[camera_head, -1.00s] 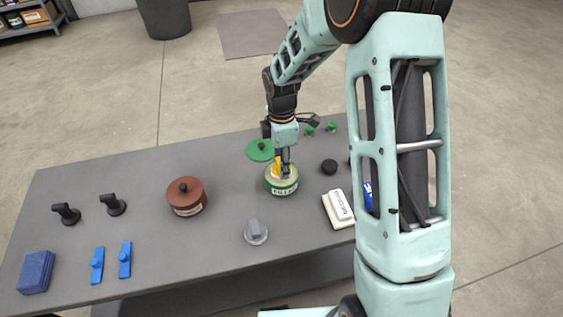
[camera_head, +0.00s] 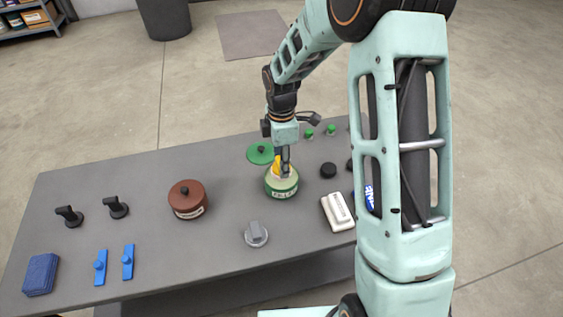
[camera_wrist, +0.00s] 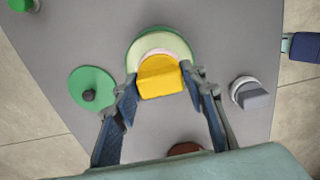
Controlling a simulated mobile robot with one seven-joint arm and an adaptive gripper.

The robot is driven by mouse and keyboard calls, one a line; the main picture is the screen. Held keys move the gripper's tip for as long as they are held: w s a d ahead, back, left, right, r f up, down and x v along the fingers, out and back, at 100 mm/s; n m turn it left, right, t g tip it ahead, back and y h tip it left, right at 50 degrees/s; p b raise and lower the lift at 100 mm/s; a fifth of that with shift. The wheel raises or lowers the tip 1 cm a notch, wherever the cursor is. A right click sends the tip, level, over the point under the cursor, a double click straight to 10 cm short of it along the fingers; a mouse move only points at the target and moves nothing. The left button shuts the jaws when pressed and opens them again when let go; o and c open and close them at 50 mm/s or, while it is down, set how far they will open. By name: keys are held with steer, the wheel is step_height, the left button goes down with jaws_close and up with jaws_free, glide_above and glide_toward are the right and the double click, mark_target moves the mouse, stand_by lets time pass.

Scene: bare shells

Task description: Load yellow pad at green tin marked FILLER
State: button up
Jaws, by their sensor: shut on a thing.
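The green tin (camera_head: 282,191) with a pale label stands near the middle of the bench, its lettering only partly readable. In the wrist view, its green rim (camera_wrist: 133,49) and pale top show behind the yellow pad (camera_wrist: 160,77). The yellow pad also shows in the head view (camera_head: 276,169) at the top of the tin. My gripper (camera_head: 284,168) is shut on the pad, pointing down over the tin. The fingers flank the pad in the wrist view. The pad's lower face is hidden, so I cannot tell how firmly it touches.
A green lid (camera_head: 260,153) lies behind the tin. A brown lidded pot (camera_head: 188,203) stands to the left and a grey knobbed piece (camera_head: 256,235) in front. A white block (camera_head: 338,211) and a black disc (camera_head: 328,170) are to the right. Blue tools lie front left.

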steer(key=shift+r+p, duration=1.55)
steer(key=shift+r, duration=0.8)
steer(key=shift+d+r, duration=0.1)
steer(key=shift+r, duration=0.15)
steer(key=s+d+r+m+p, duration=0.2)
steer(key=d+r+m+p, duration=0.3)
steer(key=m, duration=0.5)
steer(key=s+d+r+m+p, duration=0.2)
steer(key=d+r+m+p, duration=0.3)
steer(key=r+m, duration=0.4)
steer(key=shift+s+r+m+p, duration=0.25)
steer(key=shift+s+m+p, duration=0.15)
steer(key=shift+m+p, duration=0.2)
